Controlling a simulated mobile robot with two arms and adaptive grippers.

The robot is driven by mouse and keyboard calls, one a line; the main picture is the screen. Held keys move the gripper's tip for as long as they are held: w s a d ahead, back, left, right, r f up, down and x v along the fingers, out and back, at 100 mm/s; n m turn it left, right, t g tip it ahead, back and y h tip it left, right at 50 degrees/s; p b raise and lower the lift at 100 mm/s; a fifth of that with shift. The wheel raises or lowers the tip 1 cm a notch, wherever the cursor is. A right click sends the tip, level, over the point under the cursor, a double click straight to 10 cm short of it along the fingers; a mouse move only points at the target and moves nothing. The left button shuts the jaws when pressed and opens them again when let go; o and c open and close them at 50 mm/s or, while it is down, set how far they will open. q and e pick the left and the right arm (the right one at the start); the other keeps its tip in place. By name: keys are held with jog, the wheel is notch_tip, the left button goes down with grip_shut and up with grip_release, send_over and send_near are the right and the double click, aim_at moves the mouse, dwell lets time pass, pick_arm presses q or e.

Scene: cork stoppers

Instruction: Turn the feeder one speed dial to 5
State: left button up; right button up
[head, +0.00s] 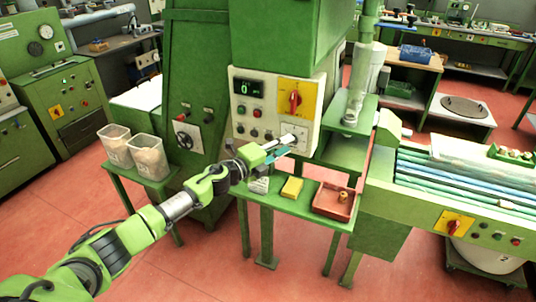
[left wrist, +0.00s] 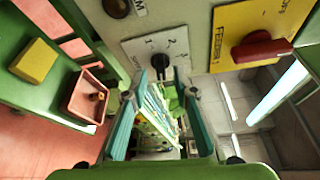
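The speed dial (left wrist: 160,63) is a small black knob on a pale plate with printed numbers in the left wrist view. The same plate (head: 297,130) shows low on the machine's control panel in the head view, partly hidden by my gripper. My left gripper (head: 284,148) is in front of this plate. In the left wrist view its two teal fingers (left wrist: 160,97) are spread wide, with the knob ahead of and between the tips. Nothing is held, and I see no clear contact. The dial's exact setting is too small to read. My right gripper is not in view.
A yellow plate with a red rotary switch (head: 295,98) sits above the dial, beside a green-lit display (head: 249,88). Below, a green shelf holds a yellow block (head: 292,188) and a red tray (head: 333,203) with a cork. Clear bins (head: 148,156) stand left.

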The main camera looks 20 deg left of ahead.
pick_arm(q)
jog(key=v, duration=0.9)
jog(key=shift+s, duration=0.2)
jog(key=shift+a, duration=0.1)
jog(key=shift+f, duration=0.1)
